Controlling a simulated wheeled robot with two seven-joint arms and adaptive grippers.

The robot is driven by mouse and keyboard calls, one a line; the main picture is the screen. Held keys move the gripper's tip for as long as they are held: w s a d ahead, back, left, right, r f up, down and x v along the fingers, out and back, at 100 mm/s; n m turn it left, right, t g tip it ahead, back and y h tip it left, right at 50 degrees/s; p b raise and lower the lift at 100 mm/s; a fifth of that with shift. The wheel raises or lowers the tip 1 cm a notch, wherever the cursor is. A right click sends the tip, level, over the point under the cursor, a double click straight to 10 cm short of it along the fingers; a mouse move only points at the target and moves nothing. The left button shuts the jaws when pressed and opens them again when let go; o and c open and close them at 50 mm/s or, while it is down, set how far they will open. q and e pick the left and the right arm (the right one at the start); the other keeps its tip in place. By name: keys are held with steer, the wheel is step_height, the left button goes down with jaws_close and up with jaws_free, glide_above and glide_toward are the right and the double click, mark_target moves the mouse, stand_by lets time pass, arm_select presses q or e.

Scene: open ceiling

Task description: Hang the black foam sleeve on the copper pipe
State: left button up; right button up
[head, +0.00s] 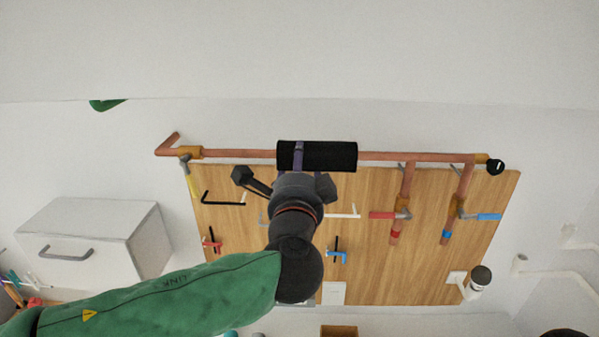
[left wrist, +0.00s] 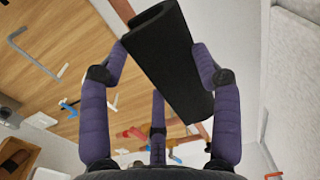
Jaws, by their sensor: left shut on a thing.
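The black foam sleeve (head: 336,157) lies level in line with the upper run of the copper pipe (head: 235,154), and pipe shows at both of its ends. My left gripper (head: 298,158) is at the sleeve, with a purple finger across its left half. In the left wrist view, the purple fingers of my left gripper (left wrist: 160,62) are shut on both sides of the sleeve (left wrist: 168,50). Pieces of copper pipe (left wrist: 122,10) show behind it. Whether the sleeve is around the pipe or only in front of it, I cannot tell. My right gripper is not in view.
A wooden board (head: 370,265) behind holds hex keys and red- and blue-handled valves (head: 382,215). Copper branches (head: 409,180) drop from the pipe to the right of the sleeve. A white cabinet (head: 85,240) is at left. A grey cylinder (head: 480,279) stands out at lower right.

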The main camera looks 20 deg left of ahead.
arm_select(q)
steer(key=b+x, duration=0.4)
steer(key=x, duration=0.2)
steer(key=shift+w+b, duration=0.4)
stand_by(0.6)
steer(key=shift+w+a+b, duration=0.2)
steer(key=shift+w+b, duration=0.15)
steer(key=shift+b, duration=0.05)
stand_by(0.8)
steer(key=shift+b, duration=0.4)
stand_by(0.6)
steer(key=shift+w+f+b, duration=0.1)
steer(key=shift+f+b, duration=1.1)
steer(key=shift+f, duration=0.05)
steer(key=shift+f+b, duration=0.15)
steer(key=shift+b, duration=0.2)
steer(key=shift+f+b, duration=0.75)
steer(key=shift+b, duration=0.2)
stand_by(0.6)
